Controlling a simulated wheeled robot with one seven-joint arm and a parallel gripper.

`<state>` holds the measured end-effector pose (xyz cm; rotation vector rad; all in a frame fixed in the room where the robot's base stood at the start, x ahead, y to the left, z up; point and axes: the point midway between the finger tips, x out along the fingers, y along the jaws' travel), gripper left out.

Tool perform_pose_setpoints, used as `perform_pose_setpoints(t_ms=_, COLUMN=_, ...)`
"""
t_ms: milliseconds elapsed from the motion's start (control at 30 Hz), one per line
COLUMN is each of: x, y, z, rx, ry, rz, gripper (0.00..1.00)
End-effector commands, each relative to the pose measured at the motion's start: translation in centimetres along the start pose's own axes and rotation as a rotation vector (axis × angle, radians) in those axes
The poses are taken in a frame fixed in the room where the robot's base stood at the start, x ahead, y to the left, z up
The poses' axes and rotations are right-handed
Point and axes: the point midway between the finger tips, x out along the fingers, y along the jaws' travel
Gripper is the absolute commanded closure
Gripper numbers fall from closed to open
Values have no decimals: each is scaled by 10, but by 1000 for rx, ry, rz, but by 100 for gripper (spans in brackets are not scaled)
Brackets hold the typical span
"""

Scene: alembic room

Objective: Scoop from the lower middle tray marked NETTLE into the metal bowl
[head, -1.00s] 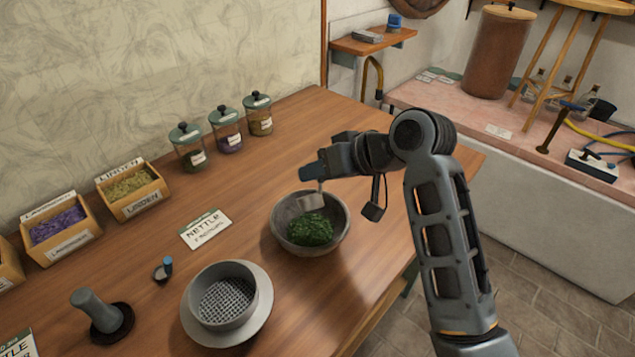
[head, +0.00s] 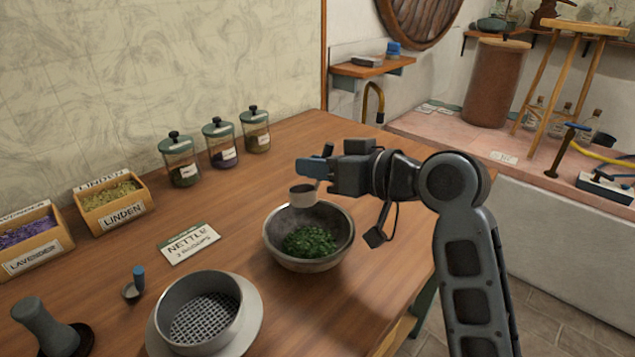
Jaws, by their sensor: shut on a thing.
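The metal bowl (head: 339,258) stands on the wooden table, with a heap of green chopped leaves (head: 309,242) inside. My gripper (head: 320,170) is shut on a small metal scoop (head: 303,196) with a blue handle. The scoop's cup is over the far-left part of the bowl, a little above the leaves; its contents cannot be seen. A card (head: 190,242) marked NETTLE lies left of the bowl. No tray marked NETTLE shows in this view.
A sieve (head: 200,312) on a pale plate, a small blue-handled spoon (head: 134,284) and a grey pestle-like tool (head: 45,325) stand at front left. Boxes marked LINDEN (head: 123,214) and LAVENDER (head: 38,261) and lidded jars (head: 181,170) line the wall side.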

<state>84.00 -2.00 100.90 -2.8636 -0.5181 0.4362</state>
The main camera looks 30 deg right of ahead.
Motion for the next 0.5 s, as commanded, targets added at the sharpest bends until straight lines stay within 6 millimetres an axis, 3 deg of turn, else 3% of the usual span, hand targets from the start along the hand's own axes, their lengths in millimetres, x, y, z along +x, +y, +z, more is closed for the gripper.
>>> perform_pose_setpoints(t_ms=500, x=1, y=1, z=2, rx=-89, ry=181, rz=-23, gripper=100)
